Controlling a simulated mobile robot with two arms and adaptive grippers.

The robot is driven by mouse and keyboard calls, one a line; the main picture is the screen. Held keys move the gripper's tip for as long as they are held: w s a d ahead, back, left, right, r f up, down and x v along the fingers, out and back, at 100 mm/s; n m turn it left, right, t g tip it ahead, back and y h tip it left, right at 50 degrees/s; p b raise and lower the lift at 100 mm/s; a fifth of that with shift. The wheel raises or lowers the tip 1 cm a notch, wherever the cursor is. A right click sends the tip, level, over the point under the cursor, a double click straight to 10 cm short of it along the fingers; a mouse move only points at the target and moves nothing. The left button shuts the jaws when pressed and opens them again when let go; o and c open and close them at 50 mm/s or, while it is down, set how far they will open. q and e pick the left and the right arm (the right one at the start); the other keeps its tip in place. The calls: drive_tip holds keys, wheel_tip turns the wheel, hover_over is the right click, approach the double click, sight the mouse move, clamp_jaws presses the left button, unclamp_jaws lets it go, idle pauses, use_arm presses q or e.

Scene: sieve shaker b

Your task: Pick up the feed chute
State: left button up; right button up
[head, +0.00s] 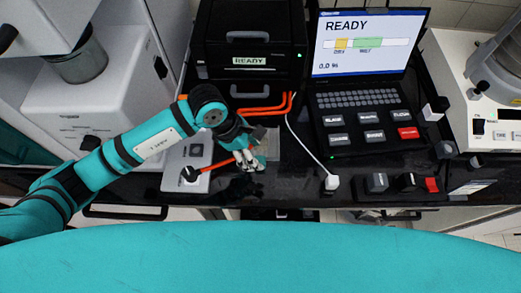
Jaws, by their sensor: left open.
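My left arm comes in from the left, and its gripper (250,163) points down over the dark worktop near its front edge. The gripper is open and I see nothing held between its fingers. A small greyish flat piece (270,146) lies just behind and right of the gripper, partly hidden by it. I cannot tell whether this piece is the feed chute; no other thing is clearly recognisable as the chute. My right gripper is not in view.
A white cable (306,145) crosses the worktop. White machines flank both sides.

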sight(260, 159)
use_arm(q)
drive_tip(key=b+x, duration=0.2)
drive_tip(key=x, duration=0.3)
drive_tip(key=shift+w, duration=0.15)
drive_tip(key=shift+c, duration=1.1)
clamp_jaws()
